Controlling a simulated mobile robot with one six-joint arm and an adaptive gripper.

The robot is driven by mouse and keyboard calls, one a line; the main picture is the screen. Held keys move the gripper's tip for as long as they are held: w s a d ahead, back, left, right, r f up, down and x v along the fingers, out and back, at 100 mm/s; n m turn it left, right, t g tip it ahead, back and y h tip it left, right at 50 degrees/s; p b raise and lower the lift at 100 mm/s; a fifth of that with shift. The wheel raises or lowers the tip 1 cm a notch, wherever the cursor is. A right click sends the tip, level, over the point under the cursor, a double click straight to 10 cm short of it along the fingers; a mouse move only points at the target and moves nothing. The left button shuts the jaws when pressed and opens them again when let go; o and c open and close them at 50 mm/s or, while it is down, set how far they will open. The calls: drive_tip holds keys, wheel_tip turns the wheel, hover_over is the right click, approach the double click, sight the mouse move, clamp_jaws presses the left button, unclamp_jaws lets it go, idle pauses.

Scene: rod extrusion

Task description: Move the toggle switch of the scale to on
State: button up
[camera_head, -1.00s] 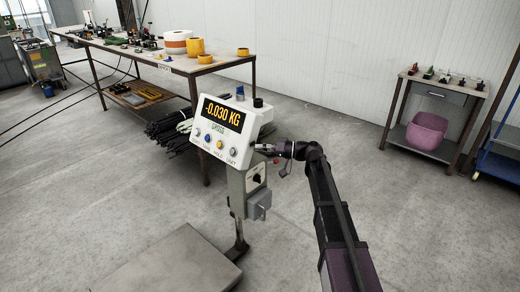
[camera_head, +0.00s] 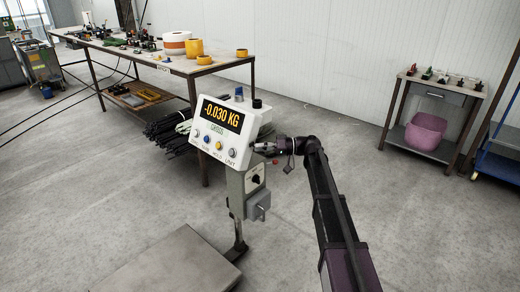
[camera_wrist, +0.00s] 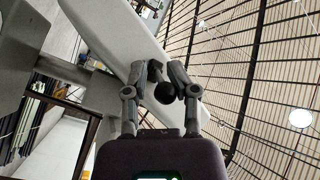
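The scale's white indicator box (camera_head: 215,154) stands on a post, its lit display (camera_head: 221,114) reading -0.030 KG. My gripper (camera_head: 258,148) is at the right side of this box. In the wrist view, my gripper (camera_wrist: 166,72) has its two fingers partly spread, with a gap between the tips. A black round knob (camera_wrist: 163,93), seemingly the toggle switch, shows between the fingers. I cannot tell whether either finger touches it. The white side of the box (camera_wrist: 108,32) lies just beyond the fingertips. In the head view the toggle is too small to make out.
A switch box (camera_head: 256,181) sits on the post below the indicator. The scale's platform (camera_head: 165,262) lies in front. A long workbench (camera_head: 215,66) with tape rolls stands behind, and a small table (camera_head: 446,89) at the right.

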idle(0.3)
drive_tip(key=w+d, duration=0.1)
drive_tip(key=d, duration=1)
drive_tip(key=shift+w+d, duration=0.25)
drive_tip(key=shift+d, duration=0.15)
drive_tip(key=shift+s+f, duration=0.1)
idle(0.4)
